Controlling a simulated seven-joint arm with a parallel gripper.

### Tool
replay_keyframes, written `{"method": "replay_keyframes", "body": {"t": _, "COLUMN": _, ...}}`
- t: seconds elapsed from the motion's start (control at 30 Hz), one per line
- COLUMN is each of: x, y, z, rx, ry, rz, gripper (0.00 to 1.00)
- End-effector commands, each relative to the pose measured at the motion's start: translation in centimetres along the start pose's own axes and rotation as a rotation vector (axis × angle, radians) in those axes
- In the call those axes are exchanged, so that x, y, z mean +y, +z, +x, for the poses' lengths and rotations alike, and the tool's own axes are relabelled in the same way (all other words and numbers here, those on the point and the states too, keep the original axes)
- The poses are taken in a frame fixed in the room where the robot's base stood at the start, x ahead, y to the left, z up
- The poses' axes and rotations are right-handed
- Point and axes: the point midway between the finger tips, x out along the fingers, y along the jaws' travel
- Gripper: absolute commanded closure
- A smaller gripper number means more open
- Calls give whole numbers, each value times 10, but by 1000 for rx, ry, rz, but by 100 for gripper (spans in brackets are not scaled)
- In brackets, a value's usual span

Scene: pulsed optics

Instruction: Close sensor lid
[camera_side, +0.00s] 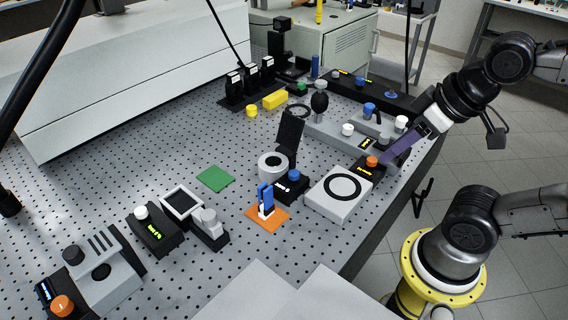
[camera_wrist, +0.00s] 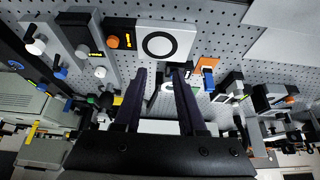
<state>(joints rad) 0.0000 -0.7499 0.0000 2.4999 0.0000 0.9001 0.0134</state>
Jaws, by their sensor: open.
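A black panel (camera_side: 290,131), apparently the open sensor lid, stands upright and slightly tilted behind a white round housing (camera_side: 272,166) with a dark centre. In the wrist view the housing (camera_wrist: 166,88) shows between my fingers, partly hidden by them; I cannot make out the lid clearly there. My gripper (camera_side: 385,160) is at the right side of the table, its long dark purple fingers pointing down and left, close to a small black box with an orange knob (camera_side: 371,161). In the wrist view my gripper (camera_wrist: 160,72) has its fingers apart with nothing held. It is well to the right of the lid.
A white box with a black ring (camera_side: 340,193) lies between my gripper and the housing. A small box with a blue knob (camera_side: 292,183) stands beside the housing. A blue clip (camera_side: 265,197) stands on an orange pad. Bare perforated table lies around the green pad (camera_side: 215,178).

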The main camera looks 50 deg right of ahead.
Motion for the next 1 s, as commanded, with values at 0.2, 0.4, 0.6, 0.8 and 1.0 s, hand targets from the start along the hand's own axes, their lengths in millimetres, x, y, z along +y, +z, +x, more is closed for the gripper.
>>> {"method": "replay_keyframes", "body": {"t": 0.2, "x": 0, "y": -3, "z": -10, "rx": -18, "ry": 1, "rz": 214, "gripper": 100}}
{"method": "replay_keyframes", "body": {"t": 0.4, "x": 1, "y": -49, "z": -36, "rx": -55, "ry": 17, "rz": 563, "gripper": 100}}
{"method": "replay_keyframes", "body": {"t": 0.6, "x": 11, "y": -116, "z": -42, "rx": -139, "ry": 82, "rz": 945, "gripper": 100}}
{"method": "replay_keyframes", "body": {"t": 0.8, "x": 31, "y": -182, "z": -18, "rx": -225, "ry": 182, "rz": 1274, "gripper": 100}}
{"method": "replay_keyframes", "body": {"t": 1.0, "x": 61, "y": -229, "z": 31, "rx": -305, "ry": 284, "rz": 1475, "gripper": 100}}
